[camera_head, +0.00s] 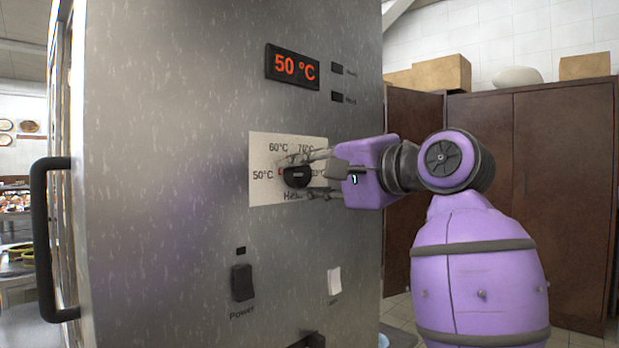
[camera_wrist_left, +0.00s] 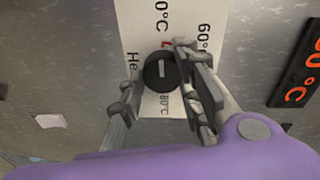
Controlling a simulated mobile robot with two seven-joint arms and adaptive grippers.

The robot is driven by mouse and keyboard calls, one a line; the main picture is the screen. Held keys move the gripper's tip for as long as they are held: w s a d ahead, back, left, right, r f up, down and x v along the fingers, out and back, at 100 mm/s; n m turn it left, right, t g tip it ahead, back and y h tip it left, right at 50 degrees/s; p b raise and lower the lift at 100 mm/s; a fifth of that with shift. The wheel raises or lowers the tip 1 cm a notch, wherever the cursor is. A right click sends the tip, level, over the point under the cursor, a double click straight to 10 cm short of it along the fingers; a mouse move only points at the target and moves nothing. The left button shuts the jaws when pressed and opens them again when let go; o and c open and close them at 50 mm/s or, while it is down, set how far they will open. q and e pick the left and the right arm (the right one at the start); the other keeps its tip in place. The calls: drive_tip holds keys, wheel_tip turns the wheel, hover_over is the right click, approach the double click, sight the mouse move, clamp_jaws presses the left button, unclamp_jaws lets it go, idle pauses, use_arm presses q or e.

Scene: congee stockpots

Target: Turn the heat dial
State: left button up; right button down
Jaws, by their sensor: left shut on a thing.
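The heat dial (camera_head: 296,177) is a round black knob on a white label plate (camera_head: 262,150) marked with temperatures, on the front of a steel cabinet. A red mark shows beside its left edge, near 50°C. In the wrist view the dial (camera_wrist_left: 160,71) has a pale line on its face. My left gripper (camera_head: 311,177) reaches in from the right and is shut on the dial, its fingers on either side; it also shows in the wrist view (camera_wrist_left: 158,85). The display (camera_head: 292,67) above reads 50 °C in red. My fingers partly hide the plate's right side.
A black power switch (camera_head: 242,283) and a white switch (camera_head: 334,281) sit below the dial. A black door handle (camera_head: 45,240) sticks out at the left. Brown lockers (camera_head: 560,190) stand behind my arm at the right.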

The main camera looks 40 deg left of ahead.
use_arm(q)
drive_tip(key=shift+f, duration=0.4)
drive_tip(key=o, duration=1.1)
drive_tip(key=shift+w, duration=0.1)
drive_tip(key=shift+c, duration=0.2)
drive_tip(key=shift+r, duration=0.1)
drive_tip(key=shift+d+r, duration=0.1)
drive_tip(key=shift+d, duration=0.05)
drive_tip(key=s+d, duration=0.1)
drive_tip(key=d, duration=1)
drive_tip(key=shift+s+d+r, duration=0.25)
drive_tip(key=shift+r, duration=0.15)
